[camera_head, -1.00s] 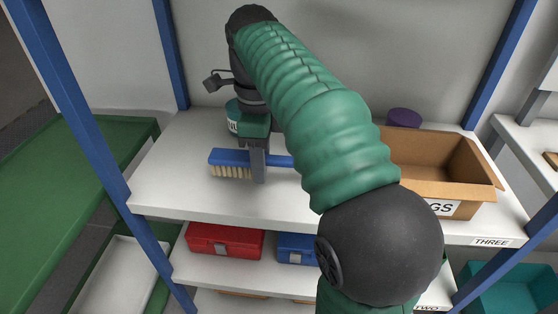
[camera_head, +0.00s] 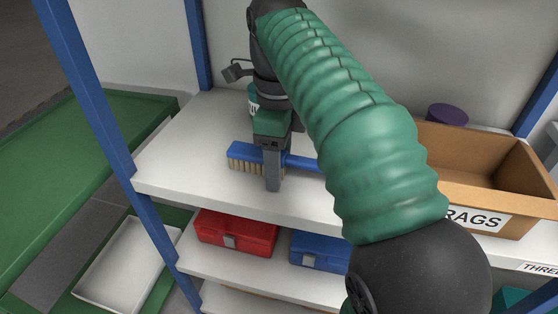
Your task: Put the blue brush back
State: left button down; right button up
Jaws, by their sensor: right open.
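The blue brush (camera_head: 246,155) has a blue back and handle and pale bristles. It lies on the upper white shelf (camera_head: 185,150), bristles down, near the front edge. My right gripper (camera_head: 273,180) points down at the brush, with a grey finger in front of it where the head meets the handle. The gripper is open; the far finger is hidden. The far end of the handle is hidden behind my green-sleeved right arm. My left gripper does not show.
A cardboard box (camera_head: 535,180) labelled RAGS stands on the shelf at right, with a purple round object (camera_head: 447,115) behind it. A red case (camera_head: 236,232) and a blue case (camera_head: 318,252) sit on the shelf below. A blue post (camera_head: 95,110) rises at left. The upper shelf's left part is clear.

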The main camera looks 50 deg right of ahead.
aim_at(282, 156)
jog(key=shift+d+f, duration=0.1)
jog(key=shift+d, duration=0.55)
jog(key=r+p, duration=0.3)
jog(key=r, duration=0.2)
jog(key=r+p, duration=0.2)
jog(key=r, duration=0.1)
jog(key=shift+w+a+p, duration=0.1)
jog(key=shift+a+p, duration=0.25)
jog(key=shift+a, duration=0.05)
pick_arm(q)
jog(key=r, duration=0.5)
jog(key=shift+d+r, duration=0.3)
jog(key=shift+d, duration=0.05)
pick_arm(e)
jog(key=shift+d+f, duration=0.25)
jog(key=shift+f, duration=0.05)
jog(key=shift+f, duration=0.1)
